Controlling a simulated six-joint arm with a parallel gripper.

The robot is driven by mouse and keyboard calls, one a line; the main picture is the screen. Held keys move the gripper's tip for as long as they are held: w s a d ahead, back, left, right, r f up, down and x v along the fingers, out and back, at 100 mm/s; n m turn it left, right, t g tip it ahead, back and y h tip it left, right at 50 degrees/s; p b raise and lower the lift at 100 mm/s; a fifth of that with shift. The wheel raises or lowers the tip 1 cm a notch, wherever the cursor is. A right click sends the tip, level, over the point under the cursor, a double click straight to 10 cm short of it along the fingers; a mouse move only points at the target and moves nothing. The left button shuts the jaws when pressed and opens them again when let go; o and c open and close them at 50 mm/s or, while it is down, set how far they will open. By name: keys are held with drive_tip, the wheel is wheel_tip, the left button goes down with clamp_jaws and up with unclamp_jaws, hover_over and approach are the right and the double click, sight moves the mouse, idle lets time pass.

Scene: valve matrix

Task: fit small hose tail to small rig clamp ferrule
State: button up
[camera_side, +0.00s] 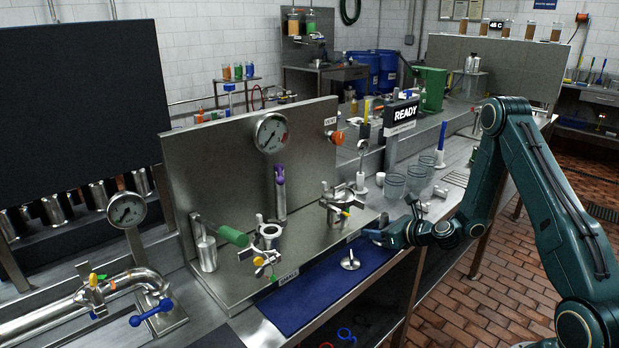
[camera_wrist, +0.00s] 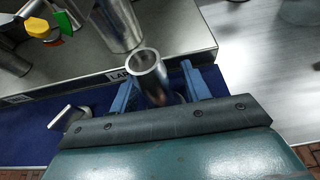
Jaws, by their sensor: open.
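A metal tube with an open round end (camera_wrist: 150,72) stands between the blue fingers of my gripper (camera_wrist: 158,82) in the wrist view. The fingers are open on either side of it; contact is not clear. A second metal piece (camera_wrist: 70,117) rests on the blue mat to its left; in the side view a metal piece with a disc and stem (camera_side: 350,261) sits there. I cannot tell which is the small hose tail. In the side view my gripper (camera_side: 376,236) is low over the mat's right end. The small rig clamp ferrule (camera_side: 265,256) is left, above the SMALL label (camera_side: 289,277).
A larger clamp (camera_side: 340,204) stands on the steel panel base behind my gripper. Glass jars (camera_side: 393,185) stand right of the panel. The blue mat (camera_side: 300,307) is bare near its left end.

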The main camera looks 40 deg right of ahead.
clamp_jaws()
idle(0.3)
drive_tip(key=shift+r, duration=0.1)
wheel_tip(320, 180, up, 20)
idle(1.2)
idle(0.6)
